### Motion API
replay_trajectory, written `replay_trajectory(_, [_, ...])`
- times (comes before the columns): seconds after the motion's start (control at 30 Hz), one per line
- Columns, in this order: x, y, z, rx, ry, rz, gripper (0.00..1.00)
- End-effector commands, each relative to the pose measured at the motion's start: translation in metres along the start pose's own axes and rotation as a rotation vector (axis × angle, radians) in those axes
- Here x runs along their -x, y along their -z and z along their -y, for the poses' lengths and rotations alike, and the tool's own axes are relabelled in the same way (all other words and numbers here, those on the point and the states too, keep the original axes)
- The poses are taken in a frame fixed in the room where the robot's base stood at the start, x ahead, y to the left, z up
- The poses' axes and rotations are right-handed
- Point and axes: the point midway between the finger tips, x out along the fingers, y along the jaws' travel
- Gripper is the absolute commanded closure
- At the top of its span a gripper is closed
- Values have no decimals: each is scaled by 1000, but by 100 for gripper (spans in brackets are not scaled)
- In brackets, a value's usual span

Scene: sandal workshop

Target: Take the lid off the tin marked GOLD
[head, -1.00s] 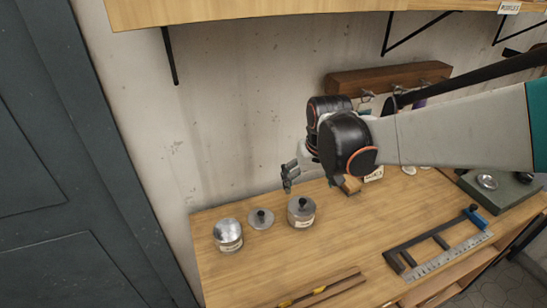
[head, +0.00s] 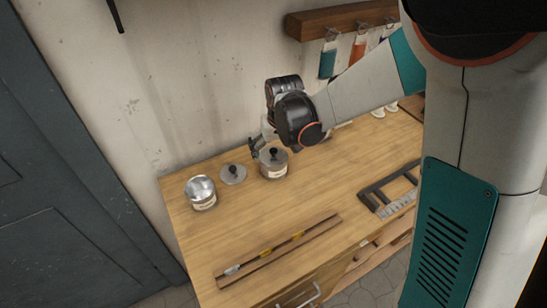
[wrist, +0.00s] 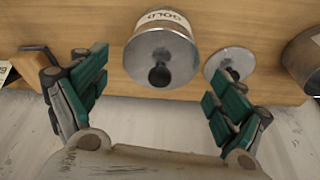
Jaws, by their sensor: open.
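The tin marked GOLD (wrist: 160,22) is a short metal tin with a pale label, standing on the bench; the head view shows it too (head: 274,172). Its grey lid (wrist: 176,62) with a black knob (wrist: 160,75) is on it. My gripper (wrist: 153,65) is open and empty; in the wrist view its two green-padded fingers are spread to either side of the knob, apart from it. In the head view my gripper (head: 256,148) is just behind and left of the lid, close to it. Whether it touches is unclear.
A loose lid with a knob (head: 233,174) lies left of the tin, and a second tin (head: 203,200), seemingly open, stands beyond it. A long strip with a tool (head: 280,252) lies at the front. A metal frame (head: 385,190) is at right. The wall is close behind.

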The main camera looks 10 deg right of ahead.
Motion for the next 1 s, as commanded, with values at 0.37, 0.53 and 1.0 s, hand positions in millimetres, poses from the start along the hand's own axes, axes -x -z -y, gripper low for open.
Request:
replay_trajectory(0.37, [-8, 0, 0, 0, 0, 0, 28])
replay_trajectory(0.53, [-8, 0, 0, 1, 0, 0, 56])
replay_trajectory(1.0, [-8, -1, 0, 0, 0, 1, 59])
